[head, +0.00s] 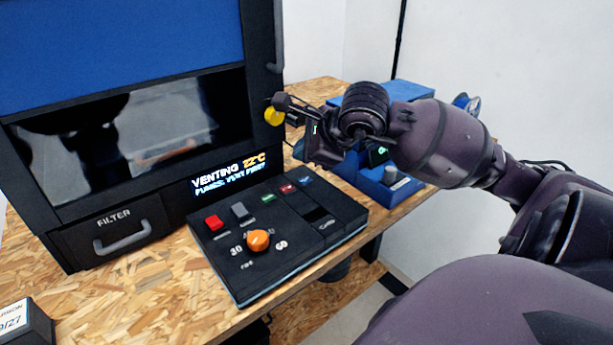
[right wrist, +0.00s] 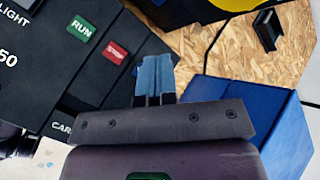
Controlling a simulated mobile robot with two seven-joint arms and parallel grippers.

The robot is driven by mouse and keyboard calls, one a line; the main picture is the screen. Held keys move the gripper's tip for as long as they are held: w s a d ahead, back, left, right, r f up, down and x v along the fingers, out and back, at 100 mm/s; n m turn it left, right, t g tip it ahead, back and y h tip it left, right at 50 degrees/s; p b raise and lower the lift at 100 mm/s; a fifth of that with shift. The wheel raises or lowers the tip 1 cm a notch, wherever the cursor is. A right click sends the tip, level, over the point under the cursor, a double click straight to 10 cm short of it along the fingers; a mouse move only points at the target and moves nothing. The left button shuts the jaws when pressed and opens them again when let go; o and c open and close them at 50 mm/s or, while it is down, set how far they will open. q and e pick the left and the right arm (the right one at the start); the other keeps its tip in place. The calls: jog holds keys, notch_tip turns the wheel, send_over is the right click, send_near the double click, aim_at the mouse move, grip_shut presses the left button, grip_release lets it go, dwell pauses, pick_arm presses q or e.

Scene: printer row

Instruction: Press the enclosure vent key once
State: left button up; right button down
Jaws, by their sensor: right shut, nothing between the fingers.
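The control panel (head: 285,225) lies on the bench in front of the dark enclosure. It carries several keys: a red key (head: 214,223), a grey key (head: 239,210), a green RUN key (right wrist: 81,27), a red STOP key (right wrist: 115,51) and a blue key (head: 305,181). No vent label is readable. The enclosure display (head: 229,174) reads "VENTING 22°C" with a fumes line below. My right gripper (head: 301,152) is above the panel's far right end, near the blue key. Its shut fingers (right wrist: 154,77) hold nothing and mostly hide that key in the wrist view. My left gripper is out of view.
An orange knob (head: 257,240) stands up from the panel's front. The enclosure (head: 160,110) rises behind, with a FILTER drawer (head: 117,233) below its window. A blue box (head: 388,187) stands right of the panel. A black block (head: 22,325) sits at the front left.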

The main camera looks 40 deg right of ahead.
jog(key=shift+r+p, duration=0.4)
jog(key=shift+r, duration=0.7)
jog(key=shift+f, duration=0.1)
